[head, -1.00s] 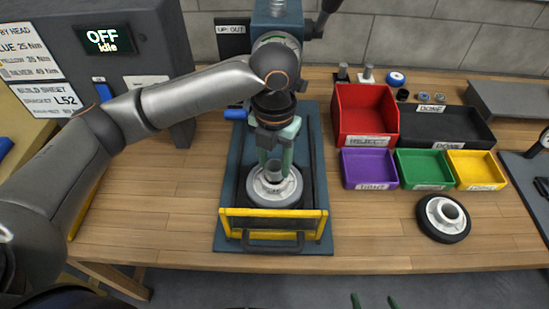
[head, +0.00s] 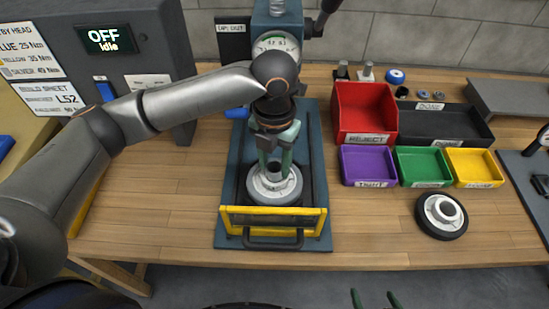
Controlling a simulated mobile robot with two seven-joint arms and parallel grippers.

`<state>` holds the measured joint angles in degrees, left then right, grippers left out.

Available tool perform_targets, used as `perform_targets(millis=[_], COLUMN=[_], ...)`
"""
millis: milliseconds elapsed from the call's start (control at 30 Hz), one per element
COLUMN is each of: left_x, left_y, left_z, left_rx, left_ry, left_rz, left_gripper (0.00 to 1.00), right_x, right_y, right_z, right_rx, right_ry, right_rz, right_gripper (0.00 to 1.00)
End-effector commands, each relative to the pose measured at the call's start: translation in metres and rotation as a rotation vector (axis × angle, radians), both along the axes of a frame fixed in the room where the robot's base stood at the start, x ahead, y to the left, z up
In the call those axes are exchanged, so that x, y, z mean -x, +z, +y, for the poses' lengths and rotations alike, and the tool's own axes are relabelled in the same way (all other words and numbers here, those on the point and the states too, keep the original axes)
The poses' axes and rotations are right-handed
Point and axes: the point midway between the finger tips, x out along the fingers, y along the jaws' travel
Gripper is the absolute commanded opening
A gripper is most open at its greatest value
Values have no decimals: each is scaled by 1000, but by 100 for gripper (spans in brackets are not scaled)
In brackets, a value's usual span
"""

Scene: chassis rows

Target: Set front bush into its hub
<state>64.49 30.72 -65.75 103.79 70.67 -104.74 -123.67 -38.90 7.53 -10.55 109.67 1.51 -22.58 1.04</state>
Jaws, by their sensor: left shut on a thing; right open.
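The hub (head: 262,190) is a pale disc with a black rim, lying on the blue press base inside the yellow-framed guard. The front bush (head: 274,170) is a small dark grey sleeve, upright at the middle of the hub. My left gripper (head: 276,166) points down over the hub, its green fingers shut on the bush. The bush's lower end is at the hub's bore; how deep it sits I cannot tell. My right gripper (head: 375,300) shows only as two green fingertips at the bottom edge, apart and empty.
The yellow guard (head: 273,211) stands in front of the hub, the press column (head: 276,25) behind. A second wheel (head: 441,215) lies to the right. Red (head: 364,107), purple (head: 368,165), green (head: 423,165) and yellow (head: 473,166) bins stand behind it. The table's front middle right is clear.

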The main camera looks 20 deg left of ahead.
Motion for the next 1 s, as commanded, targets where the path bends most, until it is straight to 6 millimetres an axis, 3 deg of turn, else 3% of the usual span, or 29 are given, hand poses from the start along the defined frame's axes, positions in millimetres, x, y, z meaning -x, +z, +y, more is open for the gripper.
perform_targets(millis=[633,667,933,1000], left_x=[0,0,0,0], left_y=[-5,-6,-5,-5], left_z=[0,0,0,0], left_rx=[1,0,1,1], left_ry=[0,0,0,0], left_rz=[2,2,0,0], left_gripper=[0,51,81,83], right_x=[0,0,0,0], right_y=[10,8,8,8], right_z=[0,0,0,0], right_rx=[0,0,0,0], right_ry=[0,0,0,0], right_rz=[0,-1,0,0], right_gripper=[100,100,100,100])
